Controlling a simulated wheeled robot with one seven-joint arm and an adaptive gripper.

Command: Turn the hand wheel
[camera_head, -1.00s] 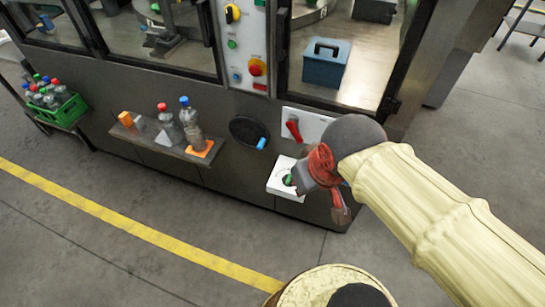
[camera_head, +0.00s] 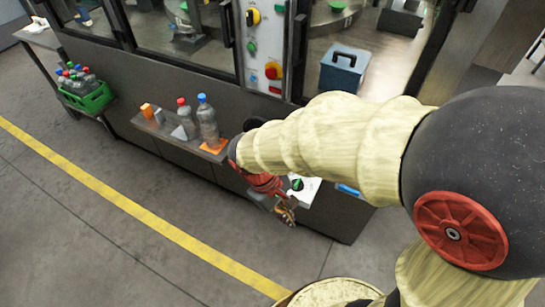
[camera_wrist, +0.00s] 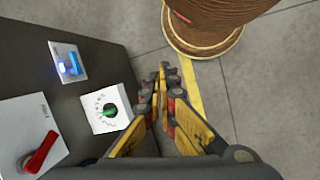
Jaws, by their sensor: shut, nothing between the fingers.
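The hand wheel, a black disc with a blue handle on the front of the machine, cannot be made out now; my arm covers that area in the head view, and the wheel is not in the wrist view. My gripper (camera_head: 287,214) is low in front of the machine, just below a white plate with a green knob (camera_head: 298,184). In the wrist view my gripper (camera_wrist: 163,73) has its fingers together and empty, apart from the knob plate (camera_wrist: 121,117).
A red lever (camera_wrist: 42,151) and a blue switch (camera_wrist: 73,66) flank the green knob. A shelf (camera_head: 172,143) carries bottles (camera_head: 208,124) left of my arm. A green crate (camera_head: 88,98) of bottles stands further left. The floor in front, with a yellow line (camera_head: 130,213), is clear.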

